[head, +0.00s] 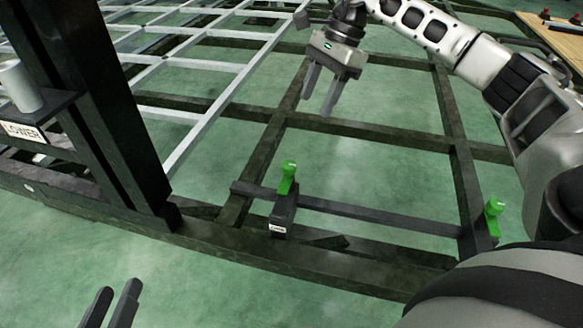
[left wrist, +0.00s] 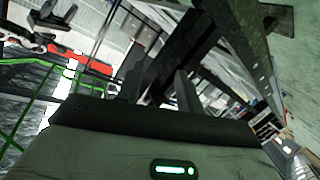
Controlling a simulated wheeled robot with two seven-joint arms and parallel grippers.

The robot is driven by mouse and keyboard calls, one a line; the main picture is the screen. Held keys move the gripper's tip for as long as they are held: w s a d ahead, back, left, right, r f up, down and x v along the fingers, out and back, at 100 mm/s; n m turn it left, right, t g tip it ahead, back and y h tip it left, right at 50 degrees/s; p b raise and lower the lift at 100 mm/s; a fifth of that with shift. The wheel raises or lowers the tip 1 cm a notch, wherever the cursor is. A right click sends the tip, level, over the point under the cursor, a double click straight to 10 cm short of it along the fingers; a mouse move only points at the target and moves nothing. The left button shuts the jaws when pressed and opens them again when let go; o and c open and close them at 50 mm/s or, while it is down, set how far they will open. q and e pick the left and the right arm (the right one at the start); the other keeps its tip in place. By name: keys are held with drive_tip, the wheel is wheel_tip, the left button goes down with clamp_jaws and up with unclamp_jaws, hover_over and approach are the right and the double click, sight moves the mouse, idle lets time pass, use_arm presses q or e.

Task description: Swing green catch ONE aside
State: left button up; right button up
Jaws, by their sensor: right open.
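A green catch (head: 287,178) stands upright on a dark block on the chassis frame, near the middle of the head view. A small white label (head: 278,229) sits on the block's front; its text is too small to read surely. A second green catch (head: 493,215) stands at the right, partly near my own arm. My right gripper (head: 317,106) is open and empty, above the frame and behind the middle catch. My left gripper (head: 112,290) is at the lower left, over bare floor, fingers apart and empty. The left wrist view shows its fingers (left wrist: 156,86) apart, with neither catch visible.
A dark post (head: 105,120) rises at the left, with a shelf labelled LOWER (head: 22,131) holding a pale cylinder (head: 20,87). A dark flat bar (head: 380,215) runs between the catches. Pale ladder-like rails (head: 215,105) lie behind. Green floor shows between the beams.

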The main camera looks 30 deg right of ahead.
drive_tip(key=b, duration=0.4)
hover_over(289, 164)
drive_tip(key=d, duration=0.3)
wheel_tip(289, 164, down, 10)
drive_tip(key=x, duration=0.3)
drive_tip(key=shift+s+a+f+b, duration=0.1)
drive_tip(key=shift+a+f+b, duration=0.15)
drive_tip(key=shift+a+b, duration=0.15)
drive_tip(key=shift+a+f, duration=0.25)
drive_tip(key=shift+f, duration=0.2)
use_arm(q)
drive_tip(key=r+t, duration=0.1)
drive_tip(key=w+r+t+h, duration=0.1)
drive_tip(key=r, duration=0.1)
drive_tip(key=w+r+m+t+h, duration=0.1)
drive_tip(key=shift+r, duration=0.3)
use_arm(e)
drive_tip(key=c, duration=1)
